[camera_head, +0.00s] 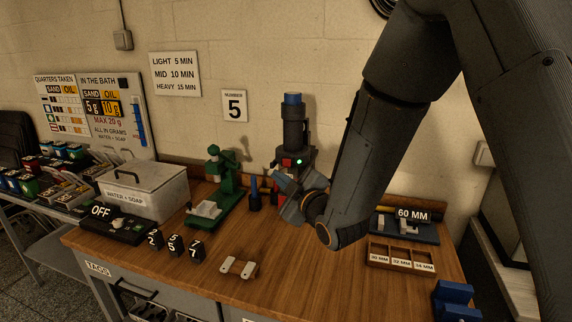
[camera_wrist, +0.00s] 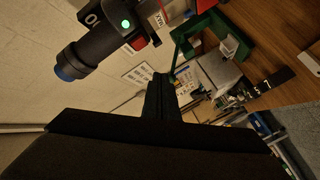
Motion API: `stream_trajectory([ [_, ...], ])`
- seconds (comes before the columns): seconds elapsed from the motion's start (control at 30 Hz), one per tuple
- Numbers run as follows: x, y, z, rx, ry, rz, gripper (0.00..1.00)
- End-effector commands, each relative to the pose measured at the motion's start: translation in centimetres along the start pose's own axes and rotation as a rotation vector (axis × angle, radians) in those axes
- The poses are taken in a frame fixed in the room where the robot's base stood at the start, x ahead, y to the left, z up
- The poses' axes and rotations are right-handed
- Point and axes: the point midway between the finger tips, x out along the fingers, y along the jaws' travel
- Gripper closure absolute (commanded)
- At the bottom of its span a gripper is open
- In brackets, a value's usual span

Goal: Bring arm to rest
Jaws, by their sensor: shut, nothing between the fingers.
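My arm reaches down from the upper right in the head view and bends at the wrist above the wooden bench (camera_head: 290,288). My gripper (camera_head: 281,182) is in front of the black machine with the blue cap, partly hidden by my wrist. In the wrist view my gripper (camera_wrist: 161,78) shows as dark fingers held together, with nothing between them. It is raised and tilted, and I cannot tell its exact gap to the machine.
The black machine (camera_head: 294,128) with a green light stands behind my gripper, a green press (camera_head: 226,178) to its left. A lidded bath box (camera_head: 145,190), black number blocks (camera_head: 175,243), key tags (camera_head: 239,267), a wooden tray (camera_head: 401,257) and a blue block (camera_head: 455,299) surround clear front bench.

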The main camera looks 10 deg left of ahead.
Motion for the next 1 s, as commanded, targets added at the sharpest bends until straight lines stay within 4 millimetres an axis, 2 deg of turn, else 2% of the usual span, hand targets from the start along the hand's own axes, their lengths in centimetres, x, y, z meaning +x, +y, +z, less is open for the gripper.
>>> stream_trajectory([
  [0.2,-1.0,-0.7,-0.7,0.000,-0.002,-0.001,1.00],
  [0.57,-1.2,-0.6,-0.5,0.004,-0.009,-0.002,1.00],
  [0.67,-1.9,0.1,1.3,0.039,-0.073,-0.017,1.00],
  [0.77,-3.8,1.2,4.9,0.123,-0.211,-0.048,1.00],
  [0.87,-7.3,2.2,9.5,0.250,-0.399,-0.079,1.00],
  [0.97,-11.9,2.8,13.6,0.398,-0.596,-0.097,1.00],
  [1.0,-14.0,2.8,15.0,0.460,-0.674,-0.100,1.00],
])
